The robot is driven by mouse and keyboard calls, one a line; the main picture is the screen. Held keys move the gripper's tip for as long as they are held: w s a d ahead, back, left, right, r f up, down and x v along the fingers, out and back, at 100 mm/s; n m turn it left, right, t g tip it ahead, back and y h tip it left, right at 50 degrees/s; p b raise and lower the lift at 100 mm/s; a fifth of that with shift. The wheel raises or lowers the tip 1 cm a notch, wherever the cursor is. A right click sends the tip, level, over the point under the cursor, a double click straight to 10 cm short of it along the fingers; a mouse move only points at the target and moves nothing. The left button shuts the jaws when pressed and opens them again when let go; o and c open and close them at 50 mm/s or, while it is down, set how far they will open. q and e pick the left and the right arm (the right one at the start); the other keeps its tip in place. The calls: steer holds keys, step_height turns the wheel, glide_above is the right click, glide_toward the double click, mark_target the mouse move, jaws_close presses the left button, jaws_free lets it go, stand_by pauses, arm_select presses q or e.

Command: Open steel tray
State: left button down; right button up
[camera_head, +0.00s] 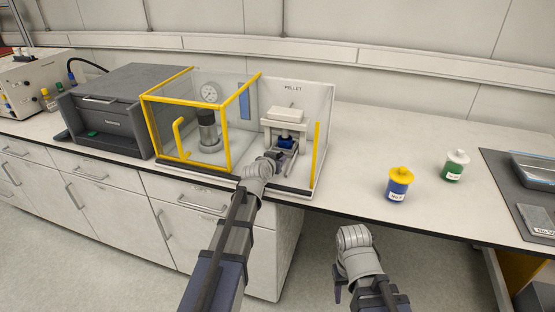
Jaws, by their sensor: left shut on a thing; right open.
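A lidded metal-looking tray (537,218) lies on the dark mat at the far right, cut by the frame edge. A larger clear-topped tray (535,168) lies behind it, also cut off. I cannot tell which is the steel tray. My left gripper (277,158) is at the open front of the white pellet press booth (318,105), just below a small blue part (287,142). It is shut on a small part there, mostly hidden by the gripper. My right gripper (338,288) is low in front of the bench, open and apart from everything; its fingertips are hard to see.
A yellow-framed clear enclosure (190,125) with a gauge stands left of the booth. A grey machine (112,115) stands further left. A blue jar with a yellow lid (399,187) and a green jar with a white lid (455,166) stand on the right bench. The bench between is clear.

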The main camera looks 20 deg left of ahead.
mark_target(270, 180)
arm_select(q)
steer(key=shift+s, duration=0.1)
steer(key=s, duration=0.8)
steer(key=shift+s+a, duration=0.15)
steer(key=shift+s, duration=0.1)
steer(key=shift+w, duration=0.15)
steer(key=c, duration=0.6)
jaws_free()
